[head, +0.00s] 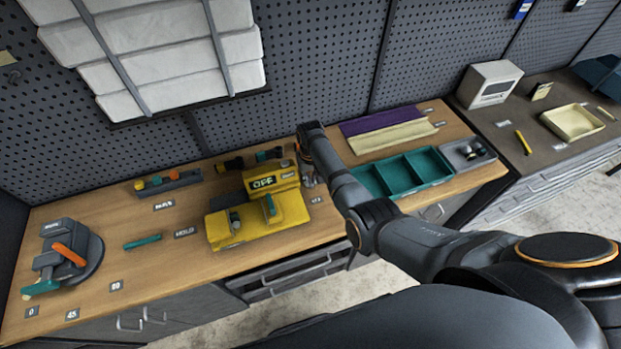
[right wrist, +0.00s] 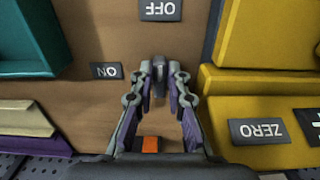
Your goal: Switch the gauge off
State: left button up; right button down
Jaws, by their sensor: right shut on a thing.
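The yellow gauge (head: 258,220) sits on the wooden bench, and its dark display (head: 263,182) appears to read OFF. My right gripper (head: 309,180) points down just right of the gauge. In the right wrist view my right gripper (right wrist: 157,78) is shut on a small dark switch lever (right wrist: 157,90), mostly hidden between the fingers. An OFF label (right wrist: 160,10) lies beyond the fingertips, and an ON label (right wrist: 106,70) lies left of them. The gauge's yellow side with a ZERO label (right wrist: 259,131) is right of the fingers. My left gripper is not in view.
A teal divided tray (head: 405,173) stands right of my right arm. A purple and cream strip pair (head: 390,135) lies behind it. A round fixture with an orange lever (head: 68,254) stands at the bench's left end. An orange block (right wrist: 150,145) shows between the fingers' bases.

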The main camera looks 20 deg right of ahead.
aim_at(311, 181)
jog(key=c, duration=1.3)
grip_release()
jog(key=shift+r, duration=0.2)
notch_tip(311, 181, up, 12)
jog(key=shift+f, duration=0.2)
